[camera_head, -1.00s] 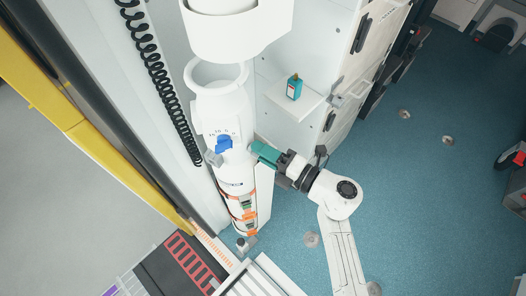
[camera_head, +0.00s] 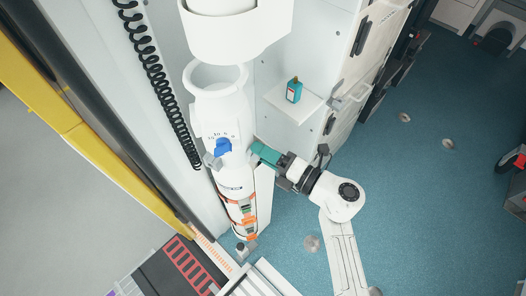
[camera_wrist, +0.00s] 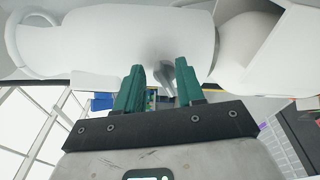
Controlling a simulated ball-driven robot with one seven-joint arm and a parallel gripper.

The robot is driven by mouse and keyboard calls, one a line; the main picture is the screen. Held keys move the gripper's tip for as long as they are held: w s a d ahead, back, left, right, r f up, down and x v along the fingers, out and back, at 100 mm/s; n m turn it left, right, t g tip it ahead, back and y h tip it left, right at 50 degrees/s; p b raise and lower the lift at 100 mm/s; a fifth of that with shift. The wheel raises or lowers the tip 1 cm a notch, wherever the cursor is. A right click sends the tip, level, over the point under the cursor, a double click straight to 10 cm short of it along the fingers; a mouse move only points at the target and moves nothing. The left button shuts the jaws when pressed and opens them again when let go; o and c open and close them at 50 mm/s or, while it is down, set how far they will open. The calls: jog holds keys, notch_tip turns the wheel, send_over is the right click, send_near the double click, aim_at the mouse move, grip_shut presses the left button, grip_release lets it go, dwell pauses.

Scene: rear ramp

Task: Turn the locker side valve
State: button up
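A tall white cylinder (camera_head: 222,108) stands against the locker wall in the head view, with a blue knob (camera_head: 223,147) on its front and a grey fitting on its left side. My gripper (camera_head: 257,149) is at the cylinder's right side, its teal fingers pointing at it. In the wrist view my gripper (camera_wrist: 160,72) has its fingers apart, with a small grey valve handle (camera_wrist: 164,74) showing in the gap between them. The white cylinder body (camera_wrist: 100,45) lies just beyond. I cannot tell whether the fingers touch the handle. The handle is hidden in the head view.
A small shelf (camera_head: 281,102) with a teal bottle (camera_head: 294,91) is on the locker wall above my gripper. A black coiled cord (camera_head: 158,88) hangs left of the cylinder. A yellow rail (camera_head: 80,125) runs along the left. The blue floor (camera_head: 440,210) to the right is mostly clear.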

jog(key=shift+s+f, duration=0.1)
jog(key=shift+f, duration=0.05)
jog(key=v, duration=1)
jog(key=shift+s+d, duration=0.2)
jog(key=shift+d, duration=0.1)
jog(key=shift+b, duration=0.45)
jog(key=w+a+n+b, duration=0.1)
jog(key=w+a+n, duration=0.1)
jog(key=w+a, duration=0.3)
jog(key=a, duration=0.4)
jog(key=shift+a+n, duration=0.25)
jog(key=shift+n, duration=0.15)
jog(key=shift+c, duration=0.3)
